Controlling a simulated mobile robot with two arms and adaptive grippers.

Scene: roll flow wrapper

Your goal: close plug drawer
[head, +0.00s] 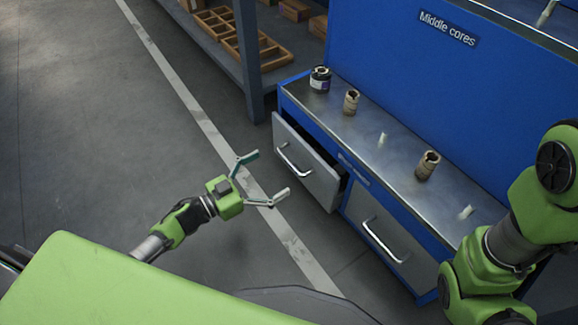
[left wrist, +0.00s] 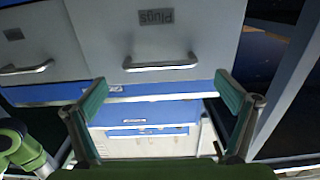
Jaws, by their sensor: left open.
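The plug drawer (head: 320,184) is the left drawer of the blue cabinet, and it stands partly pulled out in the head view. Its grey front carries a metal bar handle (head: 293,161). In the left wrist view the drawer front (left wrist: 205,28) fills the upper middle, with a "Plugs" label (left wrist: 156,17) above the handle (left wrist: 160,64). My left gripper (head: 266,178) is open and empty, in front of the drawer, fingers spread toward it and apart from the handle. Its fingers also frame the lower middle of the left wrist view (left wrist: 160,96). My right gripper is out of view.
The closed right drawer (head: 385,235) sits beside it. The metal worktop (head: 335,113) holds a dark jar (head: 320,79), brown cores (head: 427,165) and small pale pieces. A shelf (head: 215,50) with wooden trays stands behind left. The floor left of the cabinet is clear.

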